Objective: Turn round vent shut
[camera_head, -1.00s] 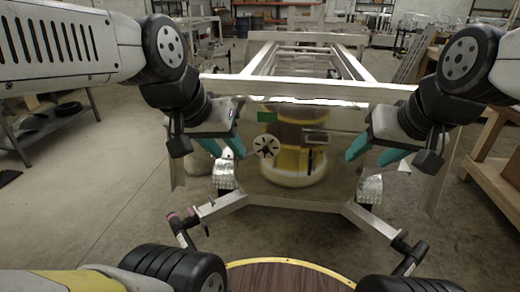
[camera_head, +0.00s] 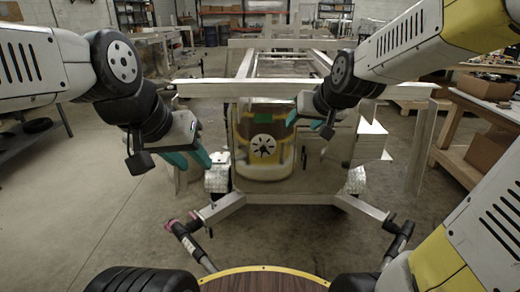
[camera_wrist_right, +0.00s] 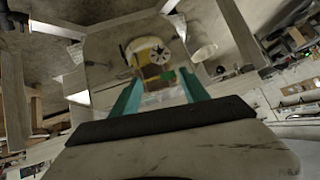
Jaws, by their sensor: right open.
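The round vent (camera_head: 263,145) is a pale disc with dark wedge-shaped slots, set in the shiny front panel (camera_head: 240,183) of the trailer. It also shows, small, in the right wrist view (camera_wrist_right: 159,53). My right gripper (camera_head: 309,126) is to the right of the vent and a little higher in the head view. Its teal fingers are apart and empty, pointing at the panel in the right wrist view (camera_wrist_right: 157,88). My left gripper (camera_head: 194,163) is left of the vent, its teal fingers apart and empty. Neither gripper appears to touch the vent.
The trailer's aluminium top rail (camera_head: 240,88) runs above the panel. Its angled front bars (camera_head: 228,207) stick out below. A wooden bench (camera_head: 460,165) with boxes stands at right.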

